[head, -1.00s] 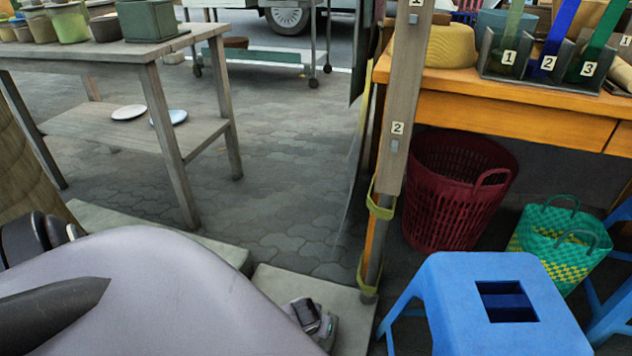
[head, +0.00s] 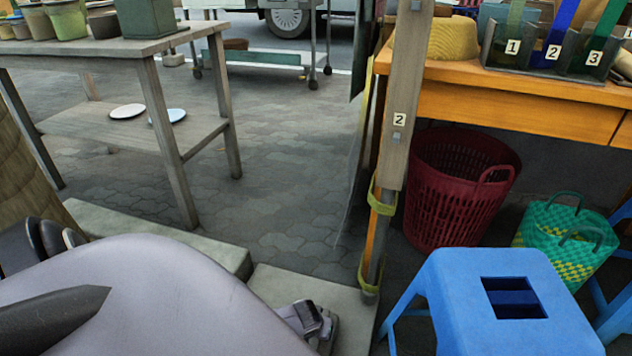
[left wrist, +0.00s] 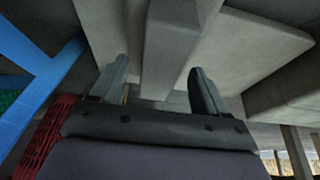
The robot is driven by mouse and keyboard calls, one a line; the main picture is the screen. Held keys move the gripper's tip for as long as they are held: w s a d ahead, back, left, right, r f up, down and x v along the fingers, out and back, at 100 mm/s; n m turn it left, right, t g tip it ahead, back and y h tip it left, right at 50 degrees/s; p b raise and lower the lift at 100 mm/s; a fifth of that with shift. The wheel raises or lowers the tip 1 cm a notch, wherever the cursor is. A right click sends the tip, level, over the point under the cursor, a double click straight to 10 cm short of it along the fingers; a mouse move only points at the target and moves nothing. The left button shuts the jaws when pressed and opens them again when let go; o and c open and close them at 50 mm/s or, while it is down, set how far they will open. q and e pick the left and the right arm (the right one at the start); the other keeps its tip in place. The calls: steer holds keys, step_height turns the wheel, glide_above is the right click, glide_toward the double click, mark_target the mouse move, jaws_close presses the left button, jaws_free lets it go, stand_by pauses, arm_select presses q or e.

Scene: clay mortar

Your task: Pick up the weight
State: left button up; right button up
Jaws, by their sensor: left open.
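My left gripper (left wrist: 160,70) is open in the left wrist view, its two dark fingers apart. A grey block or bar (left wrist: 170,45) stands out between and beyond the fingers. It may be the weight, but I cannot tell for sure; the fingers are not closed on it. That view appears upside down, with pale concrete slabs (left wrist: 245,40) around the block. In the head view, what looks like the end of my left arm (head: 312,320) is low over a concrete slab (head: 290,287); my lavender arm hides much there. My right gripper is not in view.
A wooden post (head: 396,130) stands right of the slab. A blue stool (head: 470,300), red basket (head: 455,200) and green woven bag (head: 565,235) are at the right, by an orange table (head: 480,85). A grey wooden table (head: 160,95) stands at left; paving (head: 280,150) between is clear.

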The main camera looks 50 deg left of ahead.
arm_select(q)
steer(key=shift+f, duration=0.1)
jaws_close()
steer(key=shift+w+r, duration=0.25)
steer(key=shift+w, duration=0.05)
